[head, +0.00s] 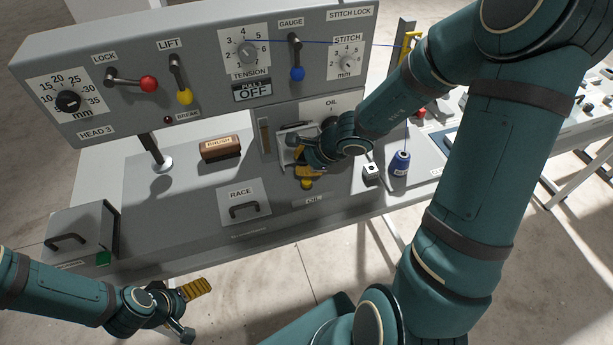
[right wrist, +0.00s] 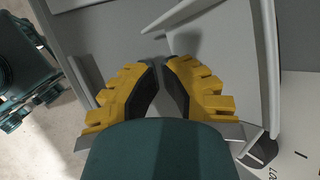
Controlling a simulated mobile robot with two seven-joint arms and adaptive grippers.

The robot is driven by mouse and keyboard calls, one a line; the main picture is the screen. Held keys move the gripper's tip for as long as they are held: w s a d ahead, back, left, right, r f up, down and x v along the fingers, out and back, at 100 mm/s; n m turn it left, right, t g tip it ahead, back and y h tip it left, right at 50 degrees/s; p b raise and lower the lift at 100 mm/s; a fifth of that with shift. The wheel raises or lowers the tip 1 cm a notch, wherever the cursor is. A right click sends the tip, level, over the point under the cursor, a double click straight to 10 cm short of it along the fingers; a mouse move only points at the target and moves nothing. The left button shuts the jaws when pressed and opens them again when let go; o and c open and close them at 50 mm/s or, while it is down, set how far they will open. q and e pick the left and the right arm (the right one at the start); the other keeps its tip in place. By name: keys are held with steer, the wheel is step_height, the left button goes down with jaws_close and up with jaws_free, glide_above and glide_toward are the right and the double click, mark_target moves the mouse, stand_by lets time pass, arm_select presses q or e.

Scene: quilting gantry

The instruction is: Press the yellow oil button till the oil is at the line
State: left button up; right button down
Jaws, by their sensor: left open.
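My left gripper (head: 194,309) is open and empty, low in front of the machine.
Levers with red (head: 149,83), yellow (head: 185,97) and blue (head: 297,74) knobs stick out of the panel. A blue thread spool (head: 401,163) and a small white block (head: 370,172) stand to the right.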

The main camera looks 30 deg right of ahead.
step_height(320, 180, up, 4)
steer(key=p, duration=0.2)
steer(key=shift+f+p, duration=0.25)
steer(key=shift+p, duration=0.05)
stand_by(0.5)
